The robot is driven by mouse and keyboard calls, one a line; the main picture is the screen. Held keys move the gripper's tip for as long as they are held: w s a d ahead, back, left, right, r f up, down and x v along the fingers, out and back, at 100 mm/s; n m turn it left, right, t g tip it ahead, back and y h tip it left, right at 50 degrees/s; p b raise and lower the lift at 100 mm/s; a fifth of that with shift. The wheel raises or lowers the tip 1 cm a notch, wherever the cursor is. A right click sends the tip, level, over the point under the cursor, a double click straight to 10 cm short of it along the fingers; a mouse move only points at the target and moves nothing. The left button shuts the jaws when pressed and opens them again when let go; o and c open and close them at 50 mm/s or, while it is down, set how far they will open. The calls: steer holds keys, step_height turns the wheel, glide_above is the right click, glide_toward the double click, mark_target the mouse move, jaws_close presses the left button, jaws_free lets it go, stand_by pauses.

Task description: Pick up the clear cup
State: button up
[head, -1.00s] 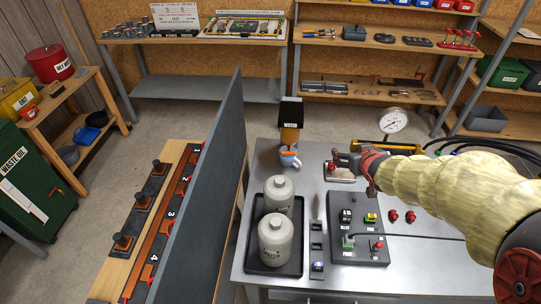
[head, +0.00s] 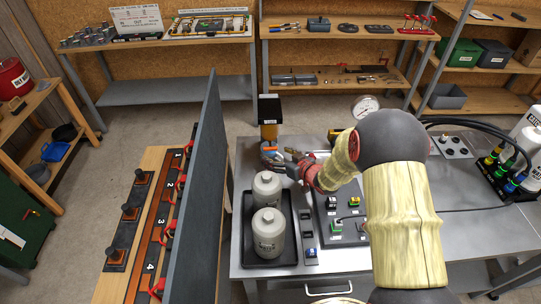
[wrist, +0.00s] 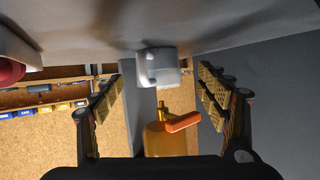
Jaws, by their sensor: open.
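The clear cup (wrist: 158,66) shows in the wrist view as a small pale, greyish see-through vessel on the grey metal surface, which appears at the top of that picture. It lies in line with the gap between my fingers; whether it is between the tips or just beyond them I cannot tell. My gripper (wrist: 162,84) is open and empty, with one padded finger on each side. In the head view my gripper (head: 287,160) is low over the bench, right beside the dispenser's foot, and the cup there is small and partly hidden.
An amber dispenser (head: 269,131) with a black top stands at the cup; its orange lever (wrist: 183,122) shows in the wrist view. Two grey canisters (head: 268,233) stand in a black tray (head: 249,254) close by. A dark upright panel (head: 205,195) borders the left. A switch box (head: 337,226) sits nearer.

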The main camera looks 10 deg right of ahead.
mark_target(275, 154)
steer(key=x, duration=0.3)
steer(key=shift+w+a+f+b, duration=0.1)
steer(key=shift+w+f+b, duration=0.1)
steer(key=shift+w+b, duration=0.15)
steer(key=shift+c, duration=1)
steer(key=c, duration=1.1)
steer(key=shift+c, duration=0.3)
steer(key=shift+r, duration=0.15)
